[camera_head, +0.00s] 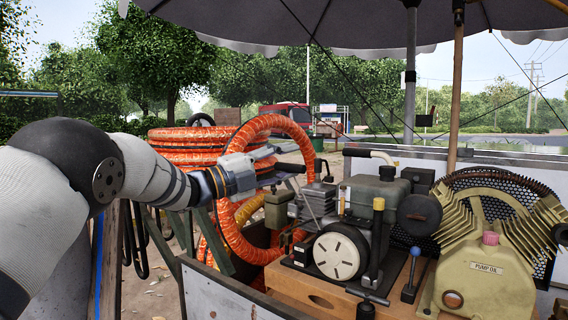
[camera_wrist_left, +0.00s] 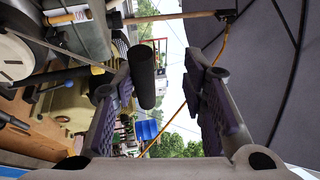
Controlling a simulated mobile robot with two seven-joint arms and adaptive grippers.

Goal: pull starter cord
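The engine's round white starter cover (camera_head: 340,252) faces me on the cart, and part of it shows in the left wrist view (camera_wrist_left: 12,58). A dark cylindrical grip (camera_head: 291,167) lies at my left gripper (camera_head: 281,166). In the left wrist view, this grip (camera_wrist_left: 143,77) appears between the two spread fingers, nearer the left one, with a gap to the right one. The gripper is open. My right gripper is out of view.
The engine (camera_head: 380,195) sits on a wooden base (camera_head: 320,298). A pump marked PUMP OIL (camera_head: 487,280) stands to its right. Coiled orange hose (camera_head: 185,150) is behind the gripper. An umbrella (camera_head: 350,22) and its poles are overhead. The cart's side wall (camera_head: 225,298) is in front.

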